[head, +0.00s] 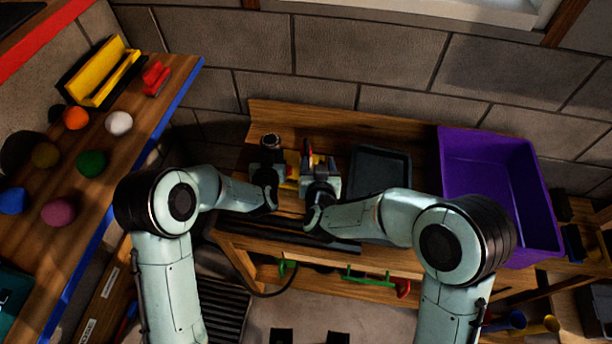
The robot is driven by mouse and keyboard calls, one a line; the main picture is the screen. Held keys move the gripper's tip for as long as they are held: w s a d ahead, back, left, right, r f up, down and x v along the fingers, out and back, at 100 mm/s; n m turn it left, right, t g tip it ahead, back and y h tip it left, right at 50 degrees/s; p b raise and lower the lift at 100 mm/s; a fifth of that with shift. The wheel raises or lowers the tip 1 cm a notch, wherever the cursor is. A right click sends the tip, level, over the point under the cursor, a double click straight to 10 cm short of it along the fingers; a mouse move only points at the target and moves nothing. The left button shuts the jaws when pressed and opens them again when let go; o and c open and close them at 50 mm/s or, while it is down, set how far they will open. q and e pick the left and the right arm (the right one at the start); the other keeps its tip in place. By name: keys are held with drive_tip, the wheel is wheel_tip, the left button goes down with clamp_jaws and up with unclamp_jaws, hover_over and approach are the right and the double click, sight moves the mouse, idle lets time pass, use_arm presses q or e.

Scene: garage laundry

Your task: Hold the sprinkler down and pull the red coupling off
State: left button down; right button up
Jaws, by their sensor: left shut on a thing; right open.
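The sprinkler (292,158) is a small yellow piece on the wooden bench, mostly hidden between my two grippers. The red coupling (307,148) seems to be the small red patch beside my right gripper; its joint with the sprinkler is too small to make out. My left gripper (283,172) is shut on the sprinkler from its left side. My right gripper (314,172) is open, just right of the sprinkler and close to the red part. I cannot tell whether it touches it.
A dark grey tray (380,170) lies right of my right gripper, and a purple bin (505,200) stands further right. The bench's back board (350,122) rises behind. At left, a blue-edged shelf (150,135) carries several coloured balls and a yellow holder (100,72).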

sight(306, 151)
drive_tip(key=s+a+t, duration=0.1)
drive_tip(key=s+a, duration=0.2)
drive_tip(key=s, duration=0.1)
drive_tip(key=shift+x, duration=5.55)
drive_tip(key=shift+d, duration=0.1)
drive_tip(key=c, duration=1)
drive_tip(key=shift+o, duration=0.2)
